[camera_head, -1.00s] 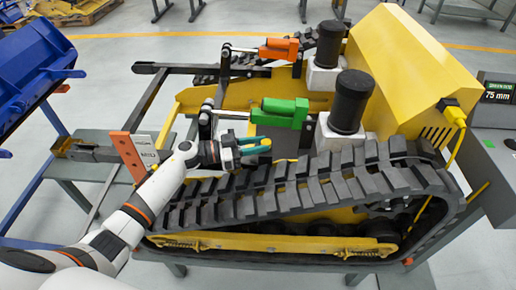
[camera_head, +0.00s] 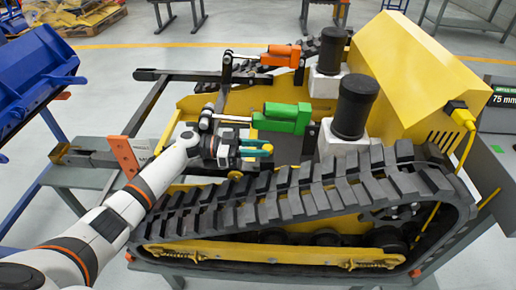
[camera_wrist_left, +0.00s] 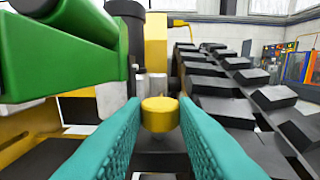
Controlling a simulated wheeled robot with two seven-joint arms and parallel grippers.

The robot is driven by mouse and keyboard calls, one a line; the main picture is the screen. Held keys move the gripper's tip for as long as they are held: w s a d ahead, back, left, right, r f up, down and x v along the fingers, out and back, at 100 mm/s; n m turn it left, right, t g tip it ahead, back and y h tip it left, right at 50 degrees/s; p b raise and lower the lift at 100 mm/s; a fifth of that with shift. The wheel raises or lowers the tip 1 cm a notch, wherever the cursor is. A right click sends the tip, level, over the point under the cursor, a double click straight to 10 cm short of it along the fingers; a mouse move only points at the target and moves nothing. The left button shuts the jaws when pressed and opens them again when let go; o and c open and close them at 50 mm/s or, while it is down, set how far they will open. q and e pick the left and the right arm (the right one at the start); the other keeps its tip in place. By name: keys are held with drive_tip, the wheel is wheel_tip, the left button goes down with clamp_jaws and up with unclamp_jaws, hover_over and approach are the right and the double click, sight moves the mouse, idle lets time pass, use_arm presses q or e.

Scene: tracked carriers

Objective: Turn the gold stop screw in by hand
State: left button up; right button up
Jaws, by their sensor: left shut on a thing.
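The gold stop screw (camera_wrist_left: 160,114) shows in the left wrist view as a round gold head between two teal finger pads. My left gripper (camera_wrist_left: 160,120) is shut on it, with one pad on each side of the head. In the head view my left gripper (camera_head: 262,149) is at the near side of the yellow machine, just below the green cylinder (camera_head: 287,118) and above the near track. The screw is too small to make out there, and its shank is mostly hidden in the wrist view. My right gripper is in neither view.
The near rubber track (camera_head: 310,193) runs close below and right of the gripper. The green cylinder also shows close by in the left wrist view (camera_wrist_left: 55,50). A black canister (camera_head: 357,104) and the yellow housing (camera_head: 410,75) stand to the right. An orange plate (camera_head: 125,157) stands left of my arm.

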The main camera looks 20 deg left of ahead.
use_arm(q)
drive_tip(key=o, duration=1)
